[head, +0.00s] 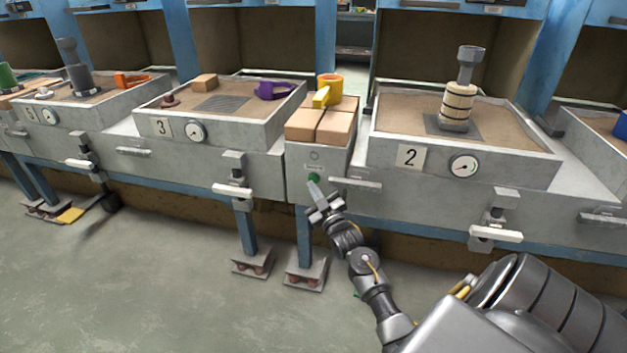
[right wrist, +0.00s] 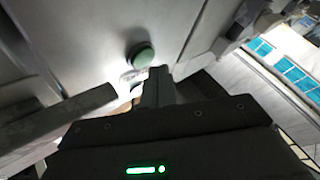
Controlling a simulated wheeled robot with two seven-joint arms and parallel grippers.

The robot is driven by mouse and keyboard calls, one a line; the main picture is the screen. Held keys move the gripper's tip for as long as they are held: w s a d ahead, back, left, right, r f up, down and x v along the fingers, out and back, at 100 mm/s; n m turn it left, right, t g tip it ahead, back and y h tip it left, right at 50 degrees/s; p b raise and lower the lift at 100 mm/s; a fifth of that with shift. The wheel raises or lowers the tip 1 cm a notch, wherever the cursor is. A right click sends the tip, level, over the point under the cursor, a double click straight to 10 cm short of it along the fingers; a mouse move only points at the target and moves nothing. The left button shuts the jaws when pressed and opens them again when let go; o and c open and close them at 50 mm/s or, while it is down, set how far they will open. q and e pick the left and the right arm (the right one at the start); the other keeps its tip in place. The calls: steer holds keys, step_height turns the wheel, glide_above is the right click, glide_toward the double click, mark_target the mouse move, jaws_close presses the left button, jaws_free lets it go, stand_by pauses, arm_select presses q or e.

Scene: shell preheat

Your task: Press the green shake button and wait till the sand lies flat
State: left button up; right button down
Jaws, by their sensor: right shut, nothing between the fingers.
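The green shake button (head: 314,177) is on the front of the grey panel between tray 3 and tray 2. It also shows in the right wrist view (right wrist: 141,56) as a round green cap. My right gripper (head: 314,186) is shut and empty, with its fingertips close below the button. I cannot tell whether they touch it. In the right wrist view the shut fingers (right wrist: 159,74) point towards the button. Sand (head: 512,122) fills tray 2, around a ringed stack (head: 457,107) on a grey plate. Sand also lies in tray 3 (head: 243,92). My left gripper is out of view.
Tan blocks (head: 317,124) with yellow pieces (head: 329,90) sit on top of the panel. White handles stick out on both sides, at tray 3 (head: 232,191) and beside the button (head: 356,183). Gauges (head: 464,167) are on the tray fronts. The floor in front (head: 150,285) is mostly clear.

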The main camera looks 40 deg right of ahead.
steer(key=shift+w+d, duration=0.1)
stand_by(0.3)
steer(key=shift+w+d, duration=0.2)
steer(key=shift+d, duration=0.05)
steer(key=shift+w+d, duration=0.2)
steer(key=shift+d, duration=0.15)
stand_by(0.8)
steer(key=shift+s+a+p, duration=0.5)
steer(key=shift+a+p, duration=0.05)
steer(key=shift+a, duration=0.15)
steer(key=shift+a, duration=0.1)
